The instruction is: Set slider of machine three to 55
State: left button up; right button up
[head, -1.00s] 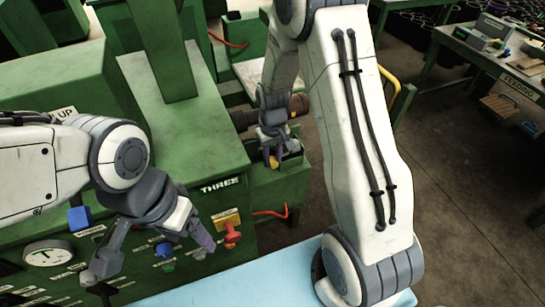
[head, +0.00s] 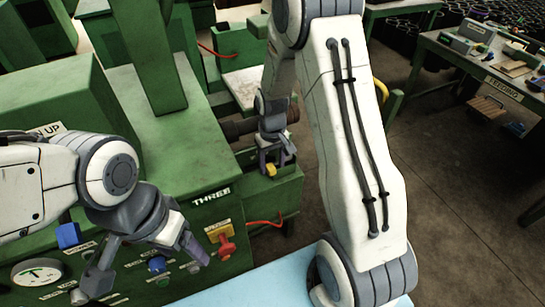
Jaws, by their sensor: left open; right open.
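Machine three (head: 180,118) is a green machine with the label "THREE" (head: 211,196) on its front panel. I cannot make out the slider's reading.
A light blue surface (head: 262,287) lies below the panel. A green table labelled "FEEDING" (head: 504,88) with several items stands at the back right. The brown floor (head: 460,190) between is clear.

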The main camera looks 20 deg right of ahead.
pick_arm(q)
jog(key=shift+f+b, duration=0.85)
jog(key=shift+f, duration=0.05)
pick_arm(e)
notch_tip(320, 180, up, 10)
pick_arm(q)
jog(key=shift+a, duration=0.1)
pick_arm(e)
jog(key=shift+a, duration=0.1)
